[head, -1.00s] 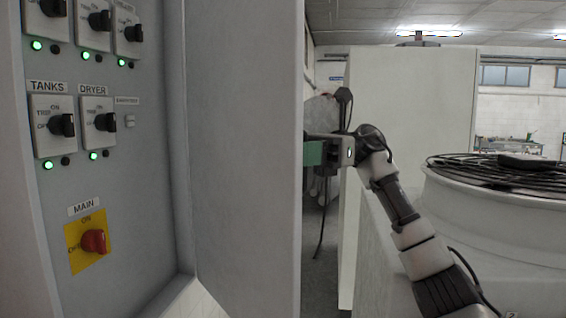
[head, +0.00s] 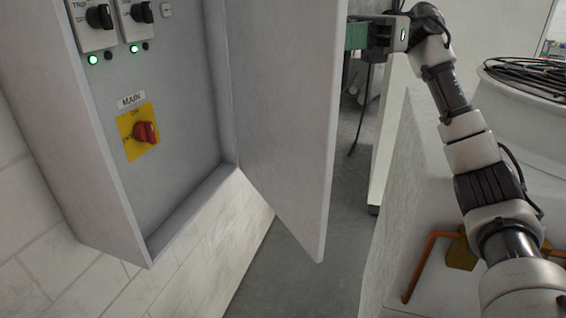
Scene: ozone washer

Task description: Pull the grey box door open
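The grey box (head: 195,182) is on the wall at the left of the head view. Its door (head: 285,110) stands wide open, swung out to the right, and the inside panel is exposed. My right gripper (head: 358,36) is at the door's outer edge, near the top of the picture. Its green finger part shows just right of that edge, and the door may hide the rest. I cannot tell whether it touches the door or whether its fingers are open. My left gripper is out of view.
Inside the box are a red main switch (head: 146,132) on a yellow plate and black knobs with green lights. A white machine with a copper pipe (head: 420,262) stands at the right. Grey floor (head: 290,285) shows below the door. Black coiled cable (head: 530,78) lies at upper right.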

